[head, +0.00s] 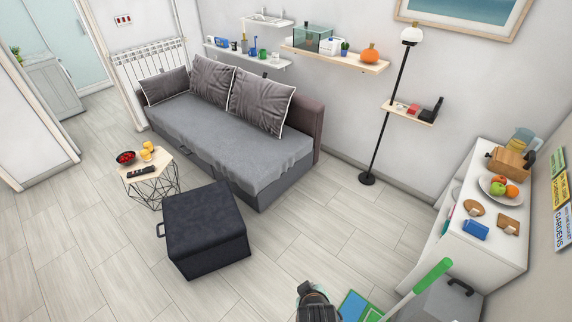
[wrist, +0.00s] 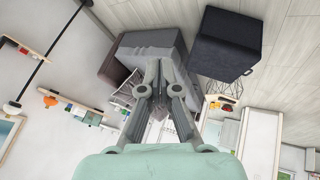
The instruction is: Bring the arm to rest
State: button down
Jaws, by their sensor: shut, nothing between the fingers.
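My gripper shows in the wrist view (wrist: 161,65), with its two fingers together at the tips and nothing between them. That view is upside down, with the sofa and the dark ottoman beyond the fingers. In the head view only a dark part of my arm shows at the bottom edge, right of centre, and the fingers cannot be made out there. My gripper is apart from every piece of furniture in view.
A dark ottoman (head: 205,232) stands before the grey sofa (head: 225,140). A small table (head: 137,176) holds fruit and a remote. A floor lamp (head: 385,115) stands by the wall. A white cabinet (head: 485,250) is at the right.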

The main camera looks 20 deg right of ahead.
jog(key=a+r+m+t+y, duration=0.1)
jog(key=a+r+t+y, duration=0.35)
jog(key=a+r, duration=1.5)
notch_tip(320, 180, up, 16)
jog(key=t+p, duration=0.2)
jog(key=p, duration=1.1)
jog(key=shift+s+d+r+m+h+p, duration=0.15)
jog(key=shift+s+d+m+h+p, duration=0.2)
jog(key=shift+h, duration=0.1)
jog(key=shift+t, duration=0.25)
